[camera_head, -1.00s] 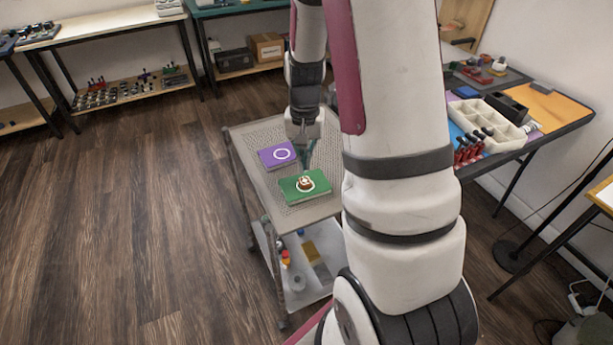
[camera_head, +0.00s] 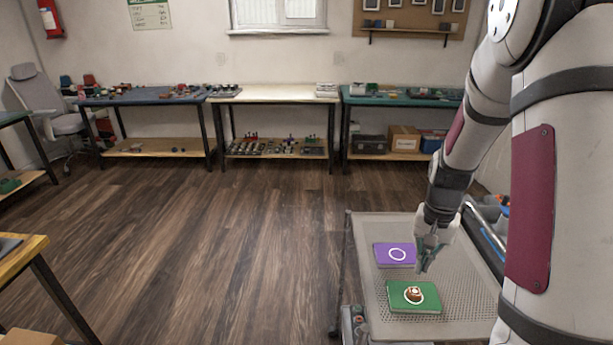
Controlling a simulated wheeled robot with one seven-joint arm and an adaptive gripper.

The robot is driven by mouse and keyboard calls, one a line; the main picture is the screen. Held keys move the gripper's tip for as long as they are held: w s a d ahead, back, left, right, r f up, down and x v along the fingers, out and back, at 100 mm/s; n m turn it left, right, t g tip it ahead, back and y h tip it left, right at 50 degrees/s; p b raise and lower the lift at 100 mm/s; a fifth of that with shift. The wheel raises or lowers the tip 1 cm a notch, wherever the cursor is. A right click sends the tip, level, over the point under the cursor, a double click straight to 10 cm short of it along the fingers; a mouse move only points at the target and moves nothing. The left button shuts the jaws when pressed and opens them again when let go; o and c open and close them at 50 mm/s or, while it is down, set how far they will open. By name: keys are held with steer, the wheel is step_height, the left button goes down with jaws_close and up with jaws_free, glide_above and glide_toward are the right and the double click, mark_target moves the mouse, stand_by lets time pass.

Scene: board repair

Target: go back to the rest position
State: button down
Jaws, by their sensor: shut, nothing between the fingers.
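My gripper (camera_head: 425,268) hangs over the grey cart top, pointing down, with its fingers together and nothing held. It appears just above and behind the green pad. The green pad (camera_head: 427,306) lies on the cart's perforated top with a small brown and white round part (camera_head: 414,293) on its white ring. A purple pad (camera_head: 382,259) with a white ring lies behind it, and its ring looks empty. My arm fills the right side of the head view and hides part of the cart's right side.
The cart (camera_head: 366,290) stands at the lower right. Workbenches (camera_head: 270,97) line the far wall, with boxes on a lower shelf at right. A wooden-topped table (camera_head: 22,257) edges in at lower left. The wood floor (camera_head: 200,250) between is clear.

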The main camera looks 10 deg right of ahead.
steer(key=s+a+r+n+t+p, duration=0.1)
steer(key=s+a+r+n, duration=0.15)
steer(key=a+r, duration=0.5)
steer(key=s+a+r+n+t+p, duration=0.15)
steer(key=s+a+r, duration=0.25)
steer(key=r, duration=0.6)
steer(key=s+a+r+n+p, duration=0.1)
steer(key=s+a+r, duration=0.1)
steer(key=s, duration=0.3)
steer(key=s+a+r+n+t+p, duration=0.1)
steer(key=s+a+r+n, duration=0.1)
steer(key=s+a+r, duration=0.1)
steer(key=s+a+r+n+p, duration=0.1)
steer(key=s+a+r+n, duration=0.1)
steer(key=s, duration=0.6)
step_height(320, 180, up, 3)
steer(key=shift+a+f+t, duration=0.15)
steer(key=shift+a+t, duration=0.2)
steer(key=shift+a, duration=0.25)
steer(key=shift+w, duration=0.1)
